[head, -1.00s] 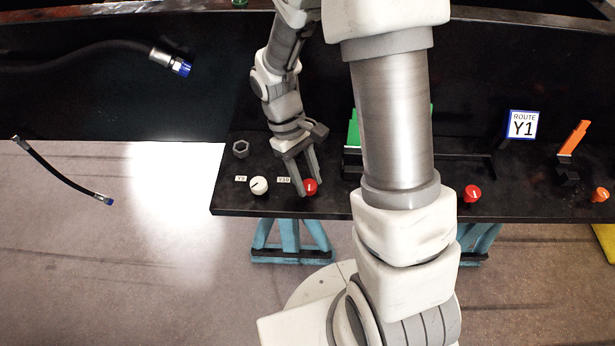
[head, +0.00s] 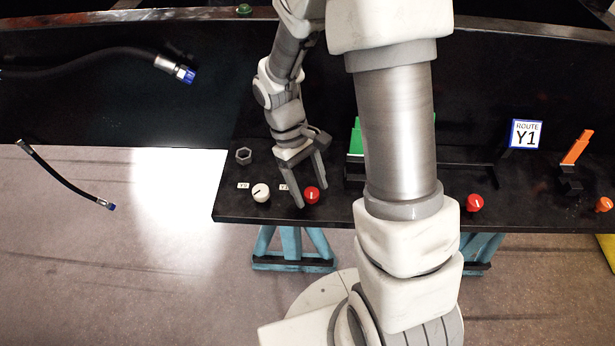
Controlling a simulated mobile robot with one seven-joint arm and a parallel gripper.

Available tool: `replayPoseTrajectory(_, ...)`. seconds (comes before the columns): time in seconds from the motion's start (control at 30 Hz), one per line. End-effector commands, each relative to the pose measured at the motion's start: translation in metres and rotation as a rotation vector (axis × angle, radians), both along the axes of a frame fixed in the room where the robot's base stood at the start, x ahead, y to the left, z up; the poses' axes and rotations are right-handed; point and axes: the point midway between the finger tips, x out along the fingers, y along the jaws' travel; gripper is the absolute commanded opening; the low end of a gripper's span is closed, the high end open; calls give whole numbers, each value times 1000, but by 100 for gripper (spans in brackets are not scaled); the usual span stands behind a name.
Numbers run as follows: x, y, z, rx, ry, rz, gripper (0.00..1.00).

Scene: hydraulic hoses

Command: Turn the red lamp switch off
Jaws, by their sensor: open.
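A red knob (head: 312,196) with a pale pointer mark stands near the front edge of the black bench, at centre-left. My gripper (head: 311,193) is open, its fingers pointing down on either side of this knob. The left finger reaches lower in the picture, near the knob's left side. I cannot tell whether either finger touches it. A second red knob (head: 474,203) stands farther right, beyond my arm. No lamp is clearly visible, and neither knob has a readable lamp label.
A white knob (head: 261,193) with a Y9 label sits close left of my gripper, and a hex nut (head: 243,156) behind it. An orange knob (head: 604,204), an orange lever (head: 577,147) and a ROUTE Y1 sign (head: 525,134) stand right.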

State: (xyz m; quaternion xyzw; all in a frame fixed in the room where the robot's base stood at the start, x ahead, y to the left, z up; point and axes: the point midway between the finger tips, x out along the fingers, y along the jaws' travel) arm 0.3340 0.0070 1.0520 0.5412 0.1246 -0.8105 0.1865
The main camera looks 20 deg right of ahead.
Motion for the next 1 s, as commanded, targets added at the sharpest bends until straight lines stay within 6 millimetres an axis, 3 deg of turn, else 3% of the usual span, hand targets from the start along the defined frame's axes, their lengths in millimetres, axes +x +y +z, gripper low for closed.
replayPoseTrajectory(0.27, 14, 6, 33, 1, -8, 1, 72)
replayPoseTrajectory(0.7, 49, 24, 130, 1, -5, 2, 72)
replayPoseTrajectory(1.0, 59, 29, 159, 1, -1, 1, 72)
